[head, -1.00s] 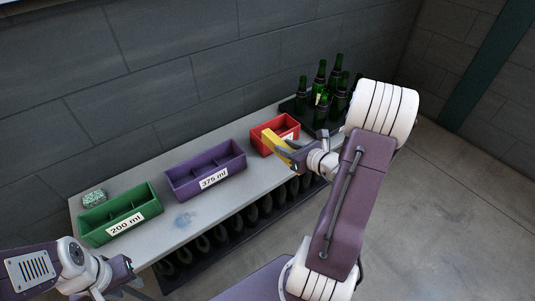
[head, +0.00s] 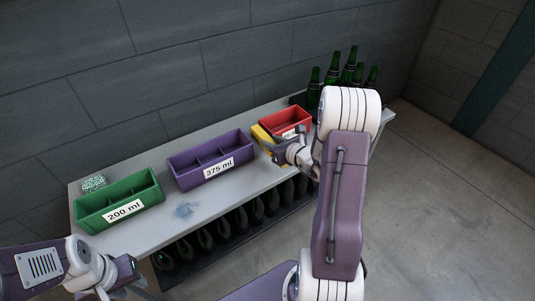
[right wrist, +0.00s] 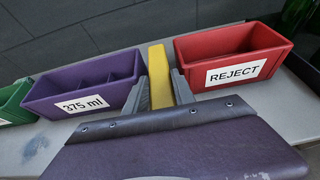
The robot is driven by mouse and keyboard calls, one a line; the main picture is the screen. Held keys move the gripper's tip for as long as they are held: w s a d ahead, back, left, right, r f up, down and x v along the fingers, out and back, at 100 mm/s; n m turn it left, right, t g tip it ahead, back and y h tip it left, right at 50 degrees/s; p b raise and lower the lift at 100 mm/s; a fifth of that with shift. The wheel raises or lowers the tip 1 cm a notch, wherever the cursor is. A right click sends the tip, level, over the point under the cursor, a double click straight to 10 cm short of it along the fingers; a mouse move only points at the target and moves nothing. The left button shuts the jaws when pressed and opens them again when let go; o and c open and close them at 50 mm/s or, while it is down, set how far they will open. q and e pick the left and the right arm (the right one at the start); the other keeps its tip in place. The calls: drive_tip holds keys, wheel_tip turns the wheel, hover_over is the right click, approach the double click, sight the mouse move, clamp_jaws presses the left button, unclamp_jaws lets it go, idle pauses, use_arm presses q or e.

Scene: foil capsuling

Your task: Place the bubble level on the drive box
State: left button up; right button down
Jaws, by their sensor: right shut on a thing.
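The yellow bar, which looks like the bubble level, is in my right gripper (head: 274,147). It shows in the right wrist view (right wrist: 160,72) as a long yellow bar between the two grey fingers, which are shut on it. In the head view the bar (head: 261,133) is partly hidden by the gripper and lies just left of the red bin. It is over the bench between the purple and red bins. My left gripper (head: 137,287) is low at the left, in front of the bench, its jaw opening unclear. I cannot make out a drive box.
On the grey bench (head: 185,235) stand a green bin (head: 88,213) marked 200 ml, a purple bin (head: 182,168) marked 375 ml and a red REJECT bin (right wrist: 196,50). A speckled block (head: 93,183) lies behind the green bin. Green bottles (head: 333,70) stand at the far right.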

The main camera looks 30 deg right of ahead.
drive_tip(key=shift+w+a+f, duration=0.3)
drive_tip(key=shift+w+f, duration=0.15)
drive_tip(key=shift+w, duration=0.3)
wheel_tip(320, 180, down, 4)
drive_tip(key=shift+f+b, duration=0.15)
drive_tip(key=shift+b, duration=1.05)
drive_tip(key=c, duration=1.3)
unclamp_jaws()
